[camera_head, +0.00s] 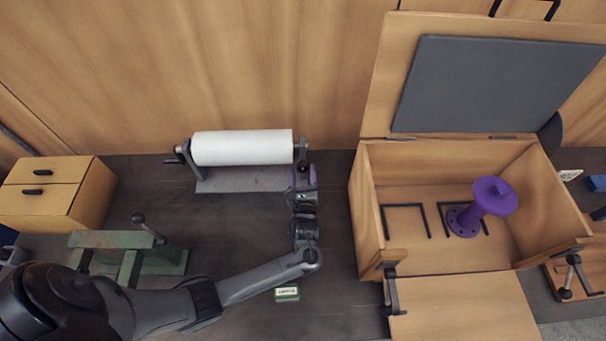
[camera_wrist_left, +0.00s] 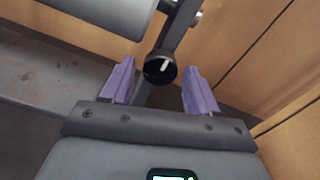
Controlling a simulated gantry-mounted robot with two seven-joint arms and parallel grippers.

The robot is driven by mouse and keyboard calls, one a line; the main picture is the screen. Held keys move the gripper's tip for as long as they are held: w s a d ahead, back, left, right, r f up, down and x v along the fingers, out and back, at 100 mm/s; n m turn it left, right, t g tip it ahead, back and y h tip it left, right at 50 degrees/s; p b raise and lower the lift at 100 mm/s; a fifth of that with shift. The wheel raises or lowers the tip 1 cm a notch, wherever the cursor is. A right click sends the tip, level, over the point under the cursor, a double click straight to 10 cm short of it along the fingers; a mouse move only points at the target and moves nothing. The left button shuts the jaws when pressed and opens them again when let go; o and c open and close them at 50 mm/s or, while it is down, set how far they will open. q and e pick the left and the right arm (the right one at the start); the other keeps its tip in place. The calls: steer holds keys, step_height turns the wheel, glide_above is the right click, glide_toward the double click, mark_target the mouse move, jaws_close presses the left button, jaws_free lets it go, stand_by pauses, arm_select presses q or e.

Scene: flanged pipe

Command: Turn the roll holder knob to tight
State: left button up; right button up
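The roll holder (camera_head: 242,184) carries a white roll (camera_head: 242,147) at the back of the bench. Its knob (camera_wrist_left: 160,68) shows in the left wrist view as a round black knob with a white pointer line, on the holder's upright; my arm hides it in the head view. My left gripper (camera_head: 303,175) is at the right end of the holder. In the left wrist view its two purple fingers (camera_wrist_left: 160,85) are spread, one on each side of the knob, with a gap to it on both sides. My right gripper is not in view.
A wooden box with an open lid (camera_head: 460,255) stands at the right, with a purple flanged pipe (camera_head: 488,202) inside. A green stand (camera_head: 130,250) and a small drawer unit (camera_head: 50,205) are at the left.

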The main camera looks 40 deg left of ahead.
arm_select(q)
steer(key=c, duration=0.9)
steer(key=shift+o, duration=0.2)
